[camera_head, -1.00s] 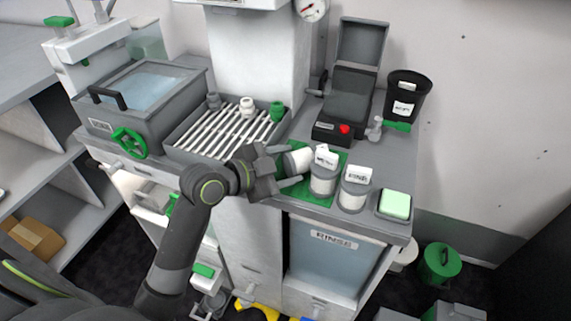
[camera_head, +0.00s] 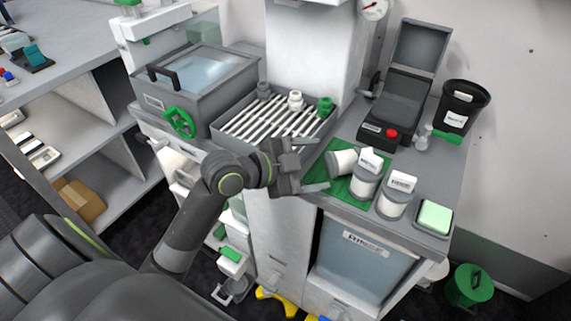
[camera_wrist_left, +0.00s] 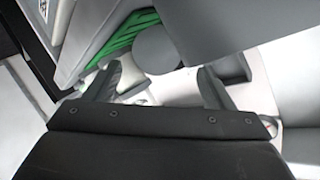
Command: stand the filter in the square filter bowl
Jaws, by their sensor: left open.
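The white cylindrical filter (camera_head: 342,162) lies on its side on the green mat (camera_head: 326,176) at the counter's front. My left gripper (camera_head: 312,166) is open and empty, just left of the filter, with a small gap. Two grey bowls with white labels stand to the right of the filter: one (camera_head: 364,185) on the mat, another (camera_head: 391,206) beside it. I cannot tell from their shapes which is square. In the left wrist view the open fingers (camera_wrist_left: 160,72) show a round grey end (camera_wrist_left: 157,48) beyond them, probably the filter's, near the green mat. My right gripper is not in view.
A slatted drain tray (camera_head: 270,122) with several fittings lies behind and left of the gripper. A black case with a red button (camera_head: 391,133) stands behind the bowls. A pale green pad (camera_head: 435,216) is at the right corner, and a black bin (camera_head: 458,108) stands behind it.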

